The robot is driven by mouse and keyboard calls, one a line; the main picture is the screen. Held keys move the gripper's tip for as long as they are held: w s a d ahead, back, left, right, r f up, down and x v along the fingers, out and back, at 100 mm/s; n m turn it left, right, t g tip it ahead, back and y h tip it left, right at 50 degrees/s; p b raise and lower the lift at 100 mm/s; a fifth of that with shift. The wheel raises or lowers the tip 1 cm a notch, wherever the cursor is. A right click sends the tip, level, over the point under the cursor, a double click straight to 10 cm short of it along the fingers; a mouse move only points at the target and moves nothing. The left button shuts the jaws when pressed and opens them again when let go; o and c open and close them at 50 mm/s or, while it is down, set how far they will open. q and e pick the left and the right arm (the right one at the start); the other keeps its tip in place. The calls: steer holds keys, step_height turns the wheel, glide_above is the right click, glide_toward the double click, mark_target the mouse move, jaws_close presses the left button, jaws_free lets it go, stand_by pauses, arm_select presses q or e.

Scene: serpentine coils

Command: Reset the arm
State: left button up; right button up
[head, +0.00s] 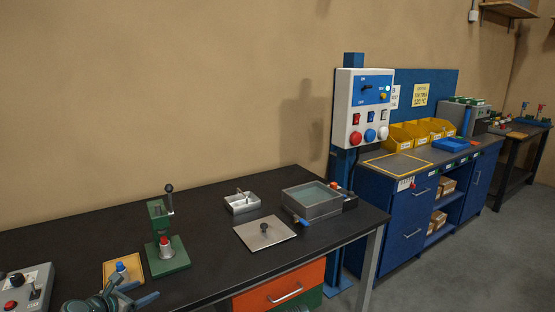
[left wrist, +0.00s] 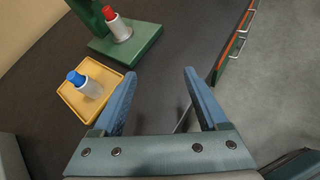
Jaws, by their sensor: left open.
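My left gripper (head: 137,289) is low in the head view, over the front left part of the black table (head: 215,213). Its two blue fingers are spread apart with nothing between them, as the left wrist view (left wrist: 159,74) also shows. It is just right of a yellow tray (head: 112,277) holding a white bottle with a blue cap (head: 122,271). A green lever press (head: 168,254) with a red-capped white bottle (head: 165,248) at its base stands behind the gripper. My right gripper is in neither view.
A grey control box (head: 24,290) sits at the left table edge. A metal plate with a knob (head: 263,235), a small tray (head: 242,203) and a grey basin (head: 312,200) are further right. A white switch panel (head: 362,108) stands behind the table's right end.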

arm_select(q)
steer(key=s+d+f+m+g+p, duration=0.1)
steer(key=s+d+f+m+g, duration=0.15)
steer(key=d+m, duration=0.45)
steer(key=s+d+f+m+g+h, duration=0.1)
steer(key=d+f+m+g, duration=0.2)
steer(key=d, duration=0.5)
steer(key=s+d+f+m+g+p, duration=0.1)
steer(key=s+d+m+g, duration=0.1)
steer(key=d+m, duration=0.55)
steer(key=s+d+f+m+g+y+p, duration=0.1)
steer(key=s+d+m+g+y, duration=0.3)
steer(key=s+d+m, duration=0.5)
steer(key=s+m+y, duration=0.1)
steer(key=s+m, duration=0.1)
steer(key=m, duration=0.6)
steer(key=shift+s+d+f+g+y+p, duration=0.15)
steer(key=shift+s+d+g+y+p, duration=0.15)
steer(key=shift+s+d+g, duration=0.1)
